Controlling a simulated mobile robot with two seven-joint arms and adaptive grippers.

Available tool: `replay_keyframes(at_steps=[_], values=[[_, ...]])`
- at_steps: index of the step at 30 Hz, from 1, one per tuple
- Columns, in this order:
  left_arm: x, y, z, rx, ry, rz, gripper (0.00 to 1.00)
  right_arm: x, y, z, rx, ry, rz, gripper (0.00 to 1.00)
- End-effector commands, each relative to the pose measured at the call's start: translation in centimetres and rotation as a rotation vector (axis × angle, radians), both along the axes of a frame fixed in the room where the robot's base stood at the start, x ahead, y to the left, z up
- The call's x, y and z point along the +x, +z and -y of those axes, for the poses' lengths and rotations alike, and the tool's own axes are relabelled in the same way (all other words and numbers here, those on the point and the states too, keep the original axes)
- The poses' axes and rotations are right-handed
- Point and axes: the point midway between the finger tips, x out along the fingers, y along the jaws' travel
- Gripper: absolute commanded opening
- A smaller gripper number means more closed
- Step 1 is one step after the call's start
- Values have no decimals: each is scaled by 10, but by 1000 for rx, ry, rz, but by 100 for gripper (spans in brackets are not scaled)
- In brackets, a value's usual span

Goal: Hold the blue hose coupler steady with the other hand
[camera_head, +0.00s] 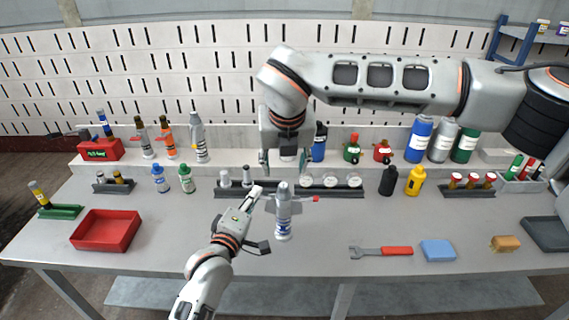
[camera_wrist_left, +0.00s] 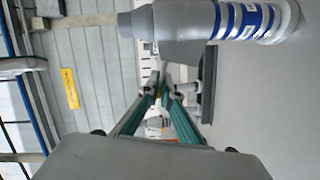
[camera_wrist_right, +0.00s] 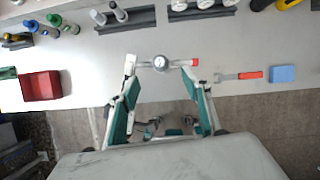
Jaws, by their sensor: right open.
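The blue hose coupler (camera_head: 283,222), a grey upright cylinder with blue bands near its base, is at the front middle of the table. A bar with a red end (camera_head: 316,199) shows beside it. My right gripper (camera_head: 284,160) is open, pointing down above and behind it. In the right wrist view the coupler's round top (camera_wrist_right: 161,63) shows between the fingertips (camera_wrist_right: 160,68), not gripped. My left gripper (camera_head: 256,190) is just left of the coupler. In the left wrist view the coupler (camera_wrist_left: 240,19) lies outside its fingers (camera_wrist_left: 160,85); their gap is unclear.
A red tray (camera_head: 105,247) is at left. A wrench (camera_head: 380,251), blue block (camera_head: 438,250) and brush (camera_head: 505,243) lie at right. Racks and bottles line the back, including a yellow bottle (camera_head: 415,181). Bare table lies between the red tray and my left arm.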

Motion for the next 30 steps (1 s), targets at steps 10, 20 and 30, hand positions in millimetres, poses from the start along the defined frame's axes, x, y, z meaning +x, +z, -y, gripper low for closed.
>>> replay_keyframes(at_steps=[10,20,30], values=[[0,0,0,0,0,0,0,19,-53,-2,1,-2,-7,48],[0,0,0,0,0,-1,0,38,-96,-5,3,-4,-5,48],[0,0,0,0,-1,-1,0,43,-107,-5,3,-3,-3,48]])
